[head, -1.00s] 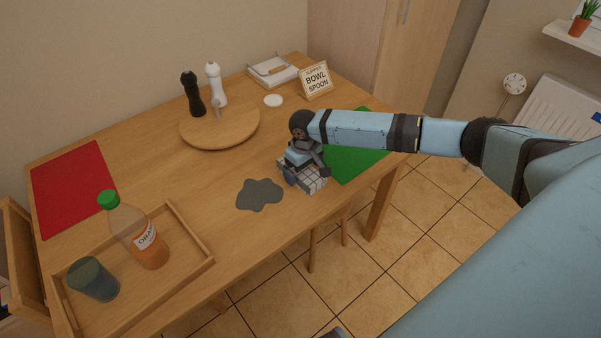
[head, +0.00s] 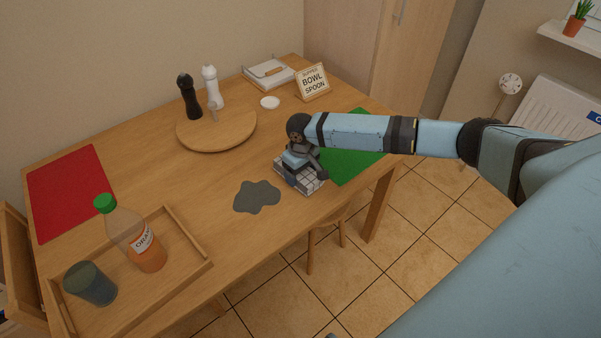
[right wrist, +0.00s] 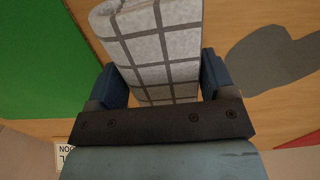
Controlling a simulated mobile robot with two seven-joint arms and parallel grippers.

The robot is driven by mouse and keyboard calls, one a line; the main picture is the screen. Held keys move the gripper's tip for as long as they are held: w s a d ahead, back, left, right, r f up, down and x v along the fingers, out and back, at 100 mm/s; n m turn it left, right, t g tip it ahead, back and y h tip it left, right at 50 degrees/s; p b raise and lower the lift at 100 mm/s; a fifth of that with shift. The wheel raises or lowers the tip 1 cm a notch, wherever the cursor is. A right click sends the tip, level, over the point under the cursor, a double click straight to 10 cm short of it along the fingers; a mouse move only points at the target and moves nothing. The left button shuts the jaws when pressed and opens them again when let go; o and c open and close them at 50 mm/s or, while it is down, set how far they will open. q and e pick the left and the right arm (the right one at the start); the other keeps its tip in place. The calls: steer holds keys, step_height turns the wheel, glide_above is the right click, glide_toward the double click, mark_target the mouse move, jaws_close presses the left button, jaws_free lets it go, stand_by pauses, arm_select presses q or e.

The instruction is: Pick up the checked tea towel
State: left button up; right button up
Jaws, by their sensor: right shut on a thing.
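The checked tea towel (head: 311,185) is a folded, pale grey-white cloth with dark grid lines. It lies at the table's front edge, between a grey puddle-like patch and the green mat. My right gripper (head: 301,174) is over it from above. In the right wrist view the towel (right wrist: 155,45) runs between the two blue fingers (right wrist: 160,85), one on each side, and the gripper is shut on it. Part of the towel is hidden under the gripper in the head view. I cannot tell whether it is clear of the table. My left gripper is not in view.
The grey patch (head: 257,197) is left of the towel, the green mat (head: 350,160) right. A wooden tray (head: 185,285) holds a bottle (head: 145,245) and a cup (head: 90,284). Farther back are a round board (head: 235,137), two mills, a sign (head: 313,82) and a red mat (head: 70,190).

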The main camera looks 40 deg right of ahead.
step_height(320, 180, up, 19)
steer(key=p, duration=0.1)
steer(key=shift+r+p, duration=0.2)
steer(key=shift+p, duration=0.1)
steer(key=shift+o, duration=0.7)
steer(key=shift+c, duration=0.2)
